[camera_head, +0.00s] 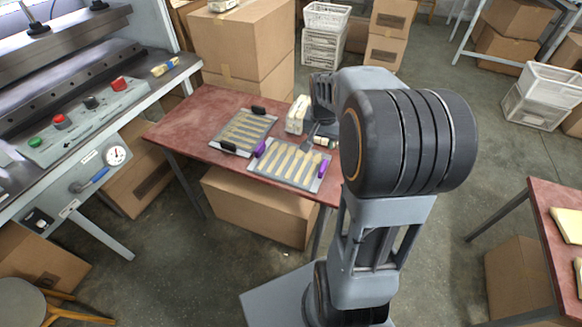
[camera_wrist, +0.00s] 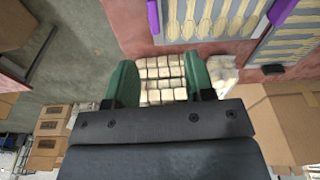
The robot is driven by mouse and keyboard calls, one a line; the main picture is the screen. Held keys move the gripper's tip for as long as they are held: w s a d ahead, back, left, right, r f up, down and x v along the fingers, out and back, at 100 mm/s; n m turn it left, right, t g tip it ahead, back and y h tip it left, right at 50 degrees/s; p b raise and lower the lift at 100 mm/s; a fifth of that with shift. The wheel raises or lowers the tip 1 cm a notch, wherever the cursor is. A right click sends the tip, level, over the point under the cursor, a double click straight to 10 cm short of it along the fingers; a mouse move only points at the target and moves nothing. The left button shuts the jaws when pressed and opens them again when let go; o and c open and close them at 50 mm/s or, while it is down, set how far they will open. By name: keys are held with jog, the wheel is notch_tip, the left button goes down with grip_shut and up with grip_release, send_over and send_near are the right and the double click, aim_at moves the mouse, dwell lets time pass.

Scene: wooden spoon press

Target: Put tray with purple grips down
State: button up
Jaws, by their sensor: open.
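The tray with purple grips (camera_head: 311,187) lies on the red table (camera_head: 170,128), its front edge near the table's front edge. It holds a row of pale wooden spoons. One purple grip (camera_head: 260,149) is at its left end and another (camera_head: 323,168) at its right. My gripper (camera_head: 312,128) is open, behind and apart from this tray. In the wrist view, the tray (camera_wrist: 215,39) is at the top, beyond my green fingers (camera_wrist: 162,68). A stack of pale blocks (camera_wrist: 163,78) shows between the fingers; I cannot tell how close it is.
A second spoon tray with black grips (camera_head: 243,132) lies beside it to the left. A pale block stack (camera_head: 298,113) stands behind the trays. A press (camera_head: 75,95) stands at left, and cardboard boxes (camera_head: 245,45) behind the table. The table's left end is bare.

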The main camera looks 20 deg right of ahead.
notch_tip(320, 180, down, 3)
jog(key=d+m, duration=0.1)
jog(key=d, duration=0.2)
jog(key=b, duration=0.1)
send_over(323, 165)
jog(key=f, duration=0.6)
jog(key=shift+s+a+f, duration=0.1)
jog(key=shift+s+f, duration=0.2)
jog(key=shift+s, duration=0.1)
jog(key=shift+w+f, duration=0.15)
jog(key=shift+f, duration=1.35)
jog(key=shift+w+f, duration=0.15)
jog(key=shift+f, duration=1.35)
grip_shut()
